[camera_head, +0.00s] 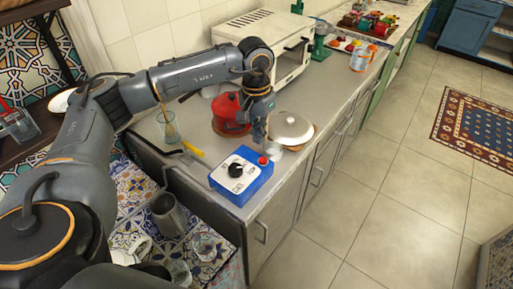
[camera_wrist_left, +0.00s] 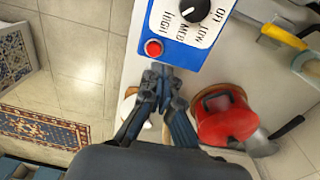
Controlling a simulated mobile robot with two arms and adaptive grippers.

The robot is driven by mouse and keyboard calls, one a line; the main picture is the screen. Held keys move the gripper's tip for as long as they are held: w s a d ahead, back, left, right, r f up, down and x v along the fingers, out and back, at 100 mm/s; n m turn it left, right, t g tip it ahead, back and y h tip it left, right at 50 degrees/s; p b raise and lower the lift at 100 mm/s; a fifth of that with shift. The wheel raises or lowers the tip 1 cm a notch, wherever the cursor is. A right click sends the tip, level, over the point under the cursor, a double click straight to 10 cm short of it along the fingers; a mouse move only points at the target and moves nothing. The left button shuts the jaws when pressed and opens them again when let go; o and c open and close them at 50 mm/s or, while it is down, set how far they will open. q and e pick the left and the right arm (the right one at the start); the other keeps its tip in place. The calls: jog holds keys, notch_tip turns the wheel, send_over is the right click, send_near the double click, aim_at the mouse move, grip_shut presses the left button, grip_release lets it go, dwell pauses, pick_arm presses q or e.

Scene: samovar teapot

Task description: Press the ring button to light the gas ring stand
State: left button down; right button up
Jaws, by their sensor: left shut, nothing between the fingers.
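A blue box (camera_head: 241,175) with a white top sits near the counter's front edge. It has a black knob (camera_head: 236,170) and a red button (camera_head: 263,161) at one corner. The wrist view shows the button (camera_wrist_left: 153,48) and the knob (camera_wrist_left: 188,32) with OFF, LOW, MED and HIGH marks. My left gripper (camera_head: 260,140) points down behind the button. In the wrist view my left gripper (camera_wrist_left: 160,72) is shut and empty, its tips just below the button in the picture; I cannot tell whether they touch the box. No flame is visible. My right gripper is not in view.
A red kettle (camera_head: 229,116) stands behind-left of the gripper. A yellow-handled tool (camera_head: 193,150) and a glass (camera_head: 168,127) stand left of the box. A white oven (camera_head: 262,42) is at the back.

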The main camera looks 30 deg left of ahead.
pick_arm(q)
jog(key=r, duration=0.5)
jog(key=shift+w+d+r+b, duration=0.1)
jog(key=shift+d+r+b, duration=0.2)
jog(key=shift+d+b, duration=0.1)
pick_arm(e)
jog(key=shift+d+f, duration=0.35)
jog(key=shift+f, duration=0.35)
pick_arm(q)
jog(key=shift+f, duration=0.1)
